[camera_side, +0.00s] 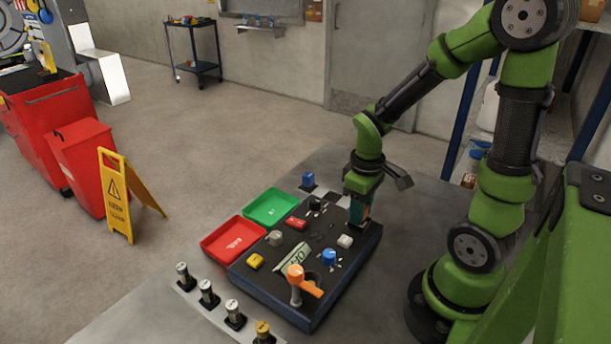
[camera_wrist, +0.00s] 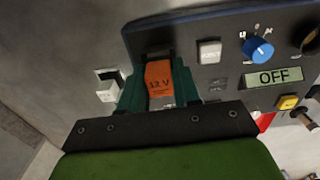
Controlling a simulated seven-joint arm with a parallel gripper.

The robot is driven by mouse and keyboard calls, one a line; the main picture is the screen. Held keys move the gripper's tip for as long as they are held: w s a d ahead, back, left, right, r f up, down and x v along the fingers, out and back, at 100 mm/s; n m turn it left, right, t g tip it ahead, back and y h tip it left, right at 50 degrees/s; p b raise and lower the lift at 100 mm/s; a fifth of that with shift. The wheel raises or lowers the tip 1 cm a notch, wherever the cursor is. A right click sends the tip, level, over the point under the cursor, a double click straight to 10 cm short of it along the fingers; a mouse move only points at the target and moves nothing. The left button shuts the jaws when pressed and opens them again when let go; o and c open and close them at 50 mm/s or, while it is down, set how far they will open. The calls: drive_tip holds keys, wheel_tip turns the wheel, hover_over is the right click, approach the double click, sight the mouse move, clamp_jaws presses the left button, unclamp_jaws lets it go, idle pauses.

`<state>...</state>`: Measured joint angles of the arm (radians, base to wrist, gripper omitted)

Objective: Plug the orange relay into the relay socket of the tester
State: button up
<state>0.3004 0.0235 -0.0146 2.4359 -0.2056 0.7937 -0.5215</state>
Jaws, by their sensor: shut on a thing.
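The orange relay (camera_wrist: 159,78), marked 12 V, sits between the two teal fingers of my gripper (camera_wrist: 158,92) in the wrist view. My gripper is shut on it. In the side view my gripper (camera_side: 358,214) points down at the far right corner of the tester (camera_side: 262,287), and only a sliver of orange shows at the fingers. The tester is a dark panel box with blue sides. The relay overlaps the panel's edge area in the wrist view. The relay socket is not clearly visible; the relay and fingers may cover it. I cannot tell whether the relay touches the panel.
Several cylinders line the front.

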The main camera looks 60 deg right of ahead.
drive_tip(key=shift+f, duration=0.25)
idle(0.6)
drive_tip(key=o, duration=1.1)
drive_tip(key=shift+o, duration=0.5)
drive_tip(key=o, duration=0.3)
drive_tip(key=shift+r, duration=3.5)
